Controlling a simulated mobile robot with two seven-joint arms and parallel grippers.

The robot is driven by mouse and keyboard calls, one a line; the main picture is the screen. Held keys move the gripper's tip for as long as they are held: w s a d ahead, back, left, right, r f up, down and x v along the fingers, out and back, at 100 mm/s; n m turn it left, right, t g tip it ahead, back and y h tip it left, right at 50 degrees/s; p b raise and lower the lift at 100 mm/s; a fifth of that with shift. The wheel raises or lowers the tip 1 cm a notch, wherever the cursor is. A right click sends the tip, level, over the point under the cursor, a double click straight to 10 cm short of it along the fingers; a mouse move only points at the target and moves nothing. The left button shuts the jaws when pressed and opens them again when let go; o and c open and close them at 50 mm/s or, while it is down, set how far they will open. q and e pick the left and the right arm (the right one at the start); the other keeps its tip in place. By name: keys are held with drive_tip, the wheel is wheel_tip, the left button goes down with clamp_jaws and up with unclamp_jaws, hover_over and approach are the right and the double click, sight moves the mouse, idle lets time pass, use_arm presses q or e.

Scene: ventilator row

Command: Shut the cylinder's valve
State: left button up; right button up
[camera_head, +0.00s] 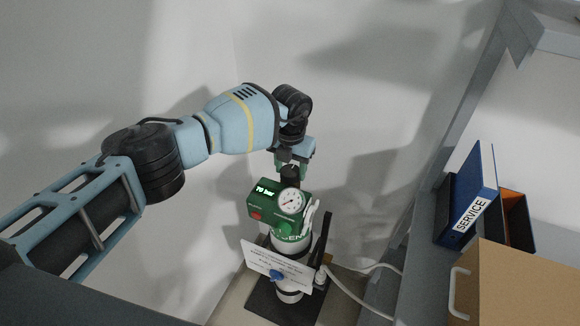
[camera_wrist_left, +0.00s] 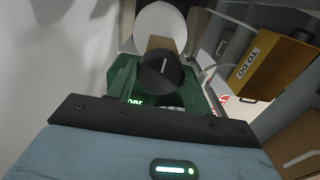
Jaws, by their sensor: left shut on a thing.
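The green and white cylinder (camera_head: 289,243) stands upright in the corner. Its green head (camera_head: 262,203) carries a lit "70 bar" display and a round gauge (camera_head: 292,201). The black valve knob (camera_head: 289,175) sits on top; in the left wrist view its round top (camera_wrist_left: 160,71) shows a pale line. My left gripper (camera_head: 291,165) is above the head, shut on the knob. The knob's sides are partly hidden by the gripper. How far the valve is turned I cannot tell. My right gripper is not in view.
A white tag (camera_head: 275,264) hangs on the cylinder, which stands on a dark base plate (camera_head: 262,305). A pale hose (camera_head: 355,303) runs right. A blue SERVICE binder (camera_head: 474,200) and a brown box (camera_head: 510,280) are at the right. Walls close in behind.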

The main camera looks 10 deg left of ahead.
sight(291, 170)
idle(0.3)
use_arm(q)
drive_tip(key=o, duration=1)
wheel_tip(291, 170, up, 6)
drive_tip(key=shift+r+p, duration=0.1)
drive_tip(key=shift+p, duration=0.2)
drive_tip(key=shift+r, duration=0.8)
